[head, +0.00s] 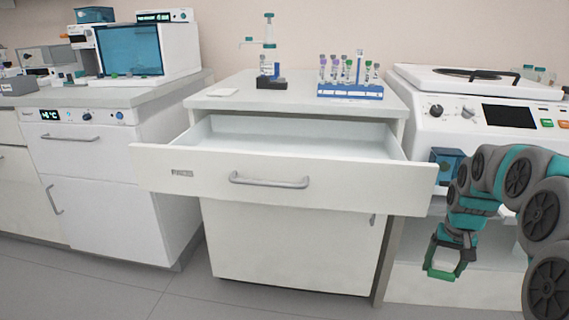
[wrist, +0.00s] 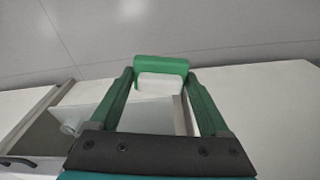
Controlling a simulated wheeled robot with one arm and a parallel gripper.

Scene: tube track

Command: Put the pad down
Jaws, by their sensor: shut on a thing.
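My gripper (head: 441,270) hangs low at the right, in front of the right-hand unit and to the right of the open drawer, pointing down. In the wrist view, its two dark green fingers (wrist: 160,72) are apart with a small block between their tips. I take this block to be the pad (wrist: 161,64). It shows a bright green band and a paler white area below it. The fingers cover its ends. In the head view the pad is too small to tell clearly from the fingers.
The wide drawer (head: 280,190) stands open and looks empty. On the bench above it are a flat white square (head: 222,92), a pipette stand (head: 269,70) and a blue rack (head: 350,91) of tubes. A white machine (head: 480,125) stands at right. The floor (head: 110,295) is clear.

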